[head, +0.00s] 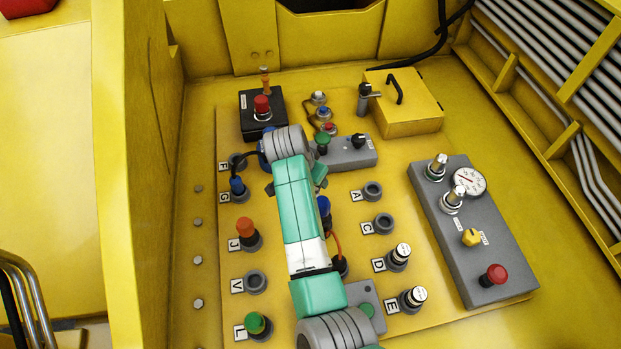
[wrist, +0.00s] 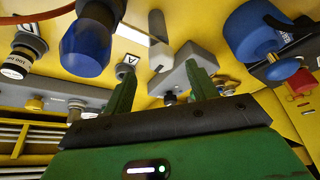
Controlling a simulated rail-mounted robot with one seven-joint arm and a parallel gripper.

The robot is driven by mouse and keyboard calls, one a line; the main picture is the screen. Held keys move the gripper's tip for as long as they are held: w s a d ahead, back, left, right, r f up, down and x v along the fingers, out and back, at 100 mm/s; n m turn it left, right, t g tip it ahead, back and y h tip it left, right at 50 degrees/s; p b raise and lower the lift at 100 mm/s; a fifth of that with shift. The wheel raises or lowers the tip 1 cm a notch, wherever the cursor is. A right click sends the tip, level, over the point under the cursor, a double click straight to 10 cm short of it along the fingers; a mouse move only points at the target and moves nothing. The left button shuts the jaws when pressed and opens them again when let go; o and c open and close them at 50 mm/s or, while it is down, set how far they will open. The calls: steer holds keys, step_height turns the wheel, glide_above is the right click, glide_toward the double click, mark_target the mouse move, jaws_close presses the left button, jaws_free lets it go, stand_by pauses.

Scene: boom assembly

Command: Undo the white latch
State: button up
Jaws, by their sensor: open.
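My gripper (wrist: 160,70) shows in the wrist view with its two green fingers apart and nothing between them. In the head view my teal arm hides most of it. A pale, whitish bar with a rounded end (wrist: 157,42) lies beyond the fingertips in the wrist view, apart from them. It may be the white latch; I cannot tell for sure. In the head view no clearly white latch stands out. A grey post with a dark top and a short side bar (head: 366,98) stands beside the yellow box with a black handle (head: 410,110).
A grey switch box (head: 348,152) with a green and a black knob sits near the arm's end. A black box with a red button (head: 262,108) is behind. A blue connector (wrist: 88,45) and a round blue part (wrist: 252,30) flank the fingers. A grey gauge panel (head: 480,235) stands right.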

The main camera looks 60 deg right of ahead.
steer(key=shift+x, duration=1.95)
steer(key=shift+w, duration=0.1)
steer(key=c, duration=1)
steer(key=shift+r+n, duration=0.1)
steer(key=shift+n, duration=0.2)
steer(key=n+t+p, duration=0.1)
steer(key=n+p, duration=0.1)
steer(key=p, duration=0.1)
steer(key=shift+r+n, duration=0.15)
steer(key=shift+n, duration=0.15)
steer(key=n+p, duration=0.1)
steer(key=n+t+p, duration=0.1)
steer(key=n, duration=0.1)
steer(key=n+t+p, duration=0.1)
steer(key=n, duration=0.1)
steer(key=shift+s+d+y, duration=0.1)
steer(key=shift+s+y, duration=0.15)
steer(key=shift+y, duration=0.05)
steer(key=n+t+y, duration=0.1)
steer(key=n, duration=0.4)
steer(key=n+y, duration=0.1)
steer(key=n, duration=0.1)
steer(key=n+t+y+b, duration=0.1)
steer(key=n, duration=0.1)
steer(key=shift+s+d+f+n, duration=0.1)
steer(key=shift+d+f+n, duration=0.05)
steer(key=shift+f+n, duration=0.15)
